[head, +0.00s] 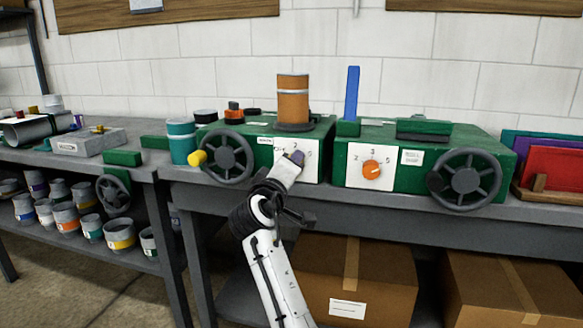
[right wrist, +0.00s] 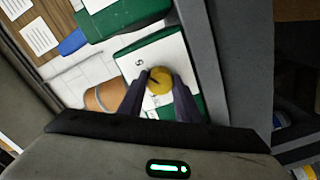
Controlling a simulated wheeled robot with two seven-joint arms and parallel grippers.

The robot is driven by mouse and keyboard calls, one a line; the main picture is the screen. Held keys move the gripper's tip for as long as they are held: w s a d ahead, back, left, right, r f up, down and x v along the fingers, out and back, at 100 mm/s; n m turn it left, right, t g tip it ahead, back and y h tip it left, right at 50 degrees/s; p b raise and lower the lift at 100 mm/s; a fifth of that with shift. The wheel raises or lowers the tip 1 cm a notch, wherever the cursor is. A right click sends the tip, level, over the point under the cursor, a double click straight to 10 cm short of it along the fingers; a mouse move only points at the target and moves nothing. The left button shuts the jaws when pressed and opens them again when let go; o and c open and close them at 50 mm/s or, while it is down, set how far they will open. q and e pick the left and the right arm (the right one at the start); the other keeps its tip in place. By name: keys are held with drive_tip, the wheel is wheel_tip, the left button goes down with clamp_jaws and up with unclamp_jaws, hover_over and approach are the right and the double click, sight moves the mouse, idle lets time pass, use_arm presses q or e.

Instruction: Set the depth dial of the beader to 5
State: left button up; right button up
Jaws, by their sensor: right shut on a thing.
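Two green machines with white dial plates stand on the bench, a left one (head: 240,130) and a right one (head: 420,150). I cannot read which is labelled the beader. My right gripper (head: 294,158) is at the left machine's dial plate (head: 312,168) and covers its dial in the head view. In the right wrist view a yellow dial (right wrist: 159,82) sits between the fingertips of my gripper (right wrist: 158,84), which is shut on it. A 5 shows on the plate beside it. The dial has a dark pointer line; its exact setting is unclear. My left gripper is out of view.
The right machine has an orange dial (head: 371,168) and a dark handwheel (head: 468,179). Another handwheel (head: 227,157) with a yellow knob is left of my gripper. An orange-brown cylinder (head: 293,100) stands on the left machine. Cardboard boxes (head: 356,275) lie below the bench.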

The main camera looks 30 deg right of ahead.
drive_tip(key=shift+f, duration=0.1)
drive_tip(key=o, duration=1.1)
drive_tip(key=shift+a, duration=0.1)
drive_tip(key=v, duration=1)
drive_tip(key=shift+a, duration=0.1)
drive_tip(key=shift+s, duration=0.1)
